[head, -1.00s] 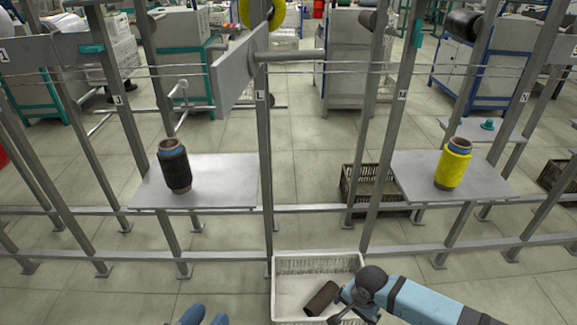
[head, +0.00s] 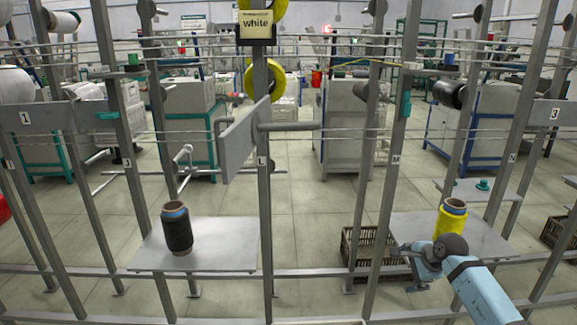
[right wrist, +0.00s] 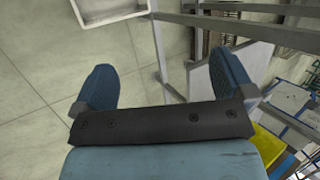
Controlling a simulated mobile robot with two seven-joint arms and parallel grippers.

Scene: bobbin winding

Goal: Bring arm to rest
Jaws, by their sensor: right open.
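My right gripper (head: 408,264) is in the head view at the lower right, in front of the right shelf and apart from any spool. In the right wrist view its two blue fingers (right wrist: 160,88) stand wide apart with nothing between them. My blue right forearm comes in from the lower right corner and partly covers the yellow spool's lower side. My left gripper is not in view.
A black spool (head: 177,229) stands on the left shelf (head: 225,245), a yellow spool (head: 450,221) on the right shelf (head: 487,236). A dark crate (head: 362,245) is on the floor behind the posts. A white crate's edge (right wrist: 110,16) shows in the wrist view. Metal posts and rails surround the arm.

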